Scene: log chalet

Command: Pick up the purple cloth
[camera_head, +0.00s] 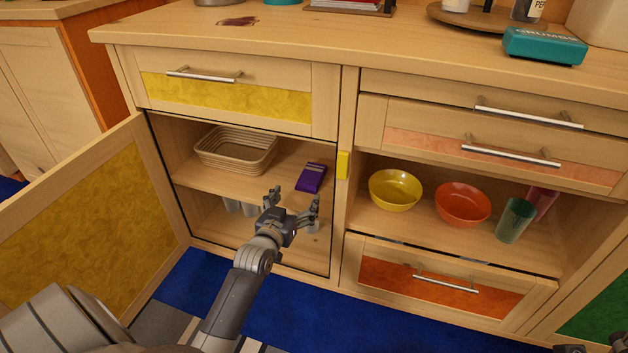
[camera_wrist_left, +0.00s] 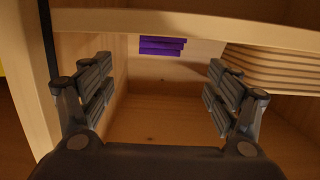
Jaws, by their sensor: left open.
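The purple cloth (camera_head: 311,178) lies folded on the middle shelf of the open cabinet, right of the woven basket. In the left wrist view the purple cloth (camera_wrist_left: 162,46) shows as a stack of thin layers at the top centre, beyond the fingers. My left gripper (camera_head: 294,200) is open and empty in front of the cabinet opening, just nearer than the cloth and apart from it. In the left wrist view its two fingers (camera_wrist_left: 160,82) stand wide apart with nothing between them.
The basket (camera_head: 236,158) stands left of the cloth. Grey cups (camera_head: 240,207) stand on the lower level. The open yellow-panelled door (camera_head: 75,222) sticks out at left. A yellow bowl (camera_head: 395,192), an orange bowl (camera_head: 462,208) and a green cup (camera_head: 514,222) stand in the right bay.

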